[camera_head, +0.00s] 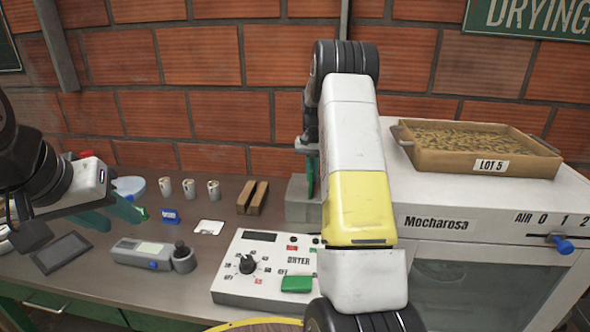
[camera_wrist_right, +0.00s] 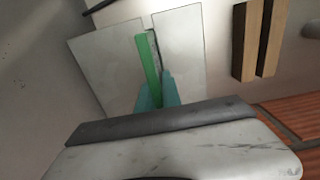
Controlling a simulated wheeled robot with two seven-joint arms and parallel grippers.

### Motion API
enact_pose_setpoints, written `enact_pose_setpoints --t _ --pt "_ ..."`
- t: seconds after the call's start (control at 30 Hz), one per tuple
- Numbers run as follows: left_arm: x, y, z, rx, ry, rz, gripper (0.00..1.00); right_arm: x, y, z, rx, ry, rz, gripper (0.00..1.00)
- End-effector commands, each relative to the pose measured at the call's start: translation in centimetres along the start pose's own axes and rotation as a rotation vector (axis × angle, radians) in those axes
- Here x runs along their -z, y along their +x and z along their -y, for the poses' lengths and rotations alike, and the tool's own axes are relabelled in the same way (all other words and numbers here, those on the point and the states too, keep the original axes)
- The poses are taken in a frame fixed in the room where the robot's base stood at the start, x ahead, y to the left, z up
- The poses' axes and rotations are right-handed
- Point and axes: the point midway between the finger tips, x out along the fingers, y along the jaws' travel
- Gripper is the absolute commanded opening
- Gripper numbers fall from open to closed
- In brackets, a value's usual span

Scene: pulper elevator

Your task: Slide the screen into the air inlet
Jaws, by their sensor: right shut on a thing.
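The screen shows as a green strip (camera_wrist_right: 148,68) in the right wrist view, held between the teal fingertips of my right gripper (camera_wrist_right: 156,92). Its far end lies at a dark narrow slot between two pale faces, which look like the air inlet (camera_wrist_right: 188,60); how deep it sits I cannot tell. In the head view a grey block, likely this inlet (camera_head: 298,198), stands left of the white dryer. The green edge (camera_head: 311,178) shows above it, with my right arm hiding most of the gripper. My left gripper (camera_head: 112,212) is open and empty above the table's left side.
The dryer (camera_head: 440,195) bears a LOT 5 tray (camera_head: 545,165) and a blue-knobbed air lever (camera_head: 562,246). A control box (camera_head: 235,285), meter (camera_head: 140,252), dark pad (camera_head: 62,252), several small cups (camera_head: 190,189) and wooden blocks (camera_head: 253,199) stand on the table.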

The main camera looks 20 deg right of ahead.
Motion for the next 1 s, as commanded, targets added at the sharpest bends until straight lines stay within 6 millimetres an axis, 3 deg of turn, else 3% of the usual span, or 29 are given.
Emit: enact_pose_setpoints --t 1.0 --pt "0.0 0.0 0.0 0.0 0.0 0.0 0.36 0.0 2.6 0.0 0.0 0.0 0.001 0.0"
